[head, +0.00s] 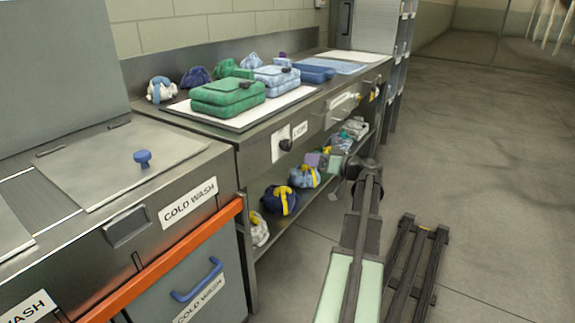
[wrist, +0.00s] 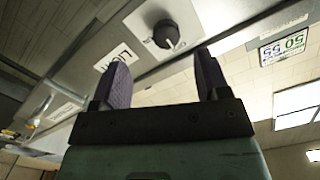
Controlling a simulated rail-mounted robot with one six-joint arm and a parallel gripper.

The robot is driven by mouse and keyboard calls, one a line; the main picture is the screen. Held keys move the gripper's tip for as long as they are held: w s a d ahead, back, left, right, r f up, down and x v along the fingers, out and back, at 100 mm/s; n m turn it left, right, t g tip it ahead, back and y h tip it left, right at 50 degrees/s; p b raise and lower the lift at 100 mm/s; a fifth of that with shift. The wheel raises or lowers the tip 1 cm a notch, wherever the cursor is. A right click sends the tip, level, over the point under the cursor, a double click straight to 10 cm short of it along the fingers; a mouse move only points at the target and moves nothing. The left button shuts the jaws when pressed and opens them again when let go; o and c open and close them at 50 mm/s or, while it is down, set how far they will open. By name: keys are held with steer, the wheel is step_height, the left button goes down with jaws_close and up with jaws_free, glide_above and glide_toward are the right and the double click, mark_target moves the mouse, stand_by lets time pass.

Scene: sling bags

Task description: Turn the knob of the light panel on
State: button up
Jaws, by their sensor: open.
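A dark round knob (wrist: 166,34) sits on a pale plate on a metal front in the wrist view, just beyond and between my fingertips. In the head view, the dark knob (head: 286,144) is on the front edge of the metal counter, on a white plate (head: 279,150). My gripper (wrist: 163,70) is open, with two purple-grey fingers spread apart and nothing between them. A gap shows between the fingertips and the knob.
The counter (head: 232,136) holds green bags (head: 228,95), blue bags (head: 275,76) and a tray. A shelf below holds several more bags (head: 280,200). A cold-wash unit with an orange rail (head: 160,262) stands at left. Floor at right is mostly clear.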

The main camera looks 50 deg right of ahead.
mark_target(289, 148)
steer(key=shift+n+t, duration=0.4)
steer(key=shift+n, duration=0.5)
steer(key=w, duration=0.3)
steer(key=w+a+r, duration=0.1)
steer(key=w, duration=0.6)
steer(key=shift+w+a+r, duration=0.15)
steer(key=shift+w+a, duration=0.2)
steer(key=shift+w, duration=0.05)
steer(key=shift+c, duration=0.3)
steer(key=c, duration=0.9)
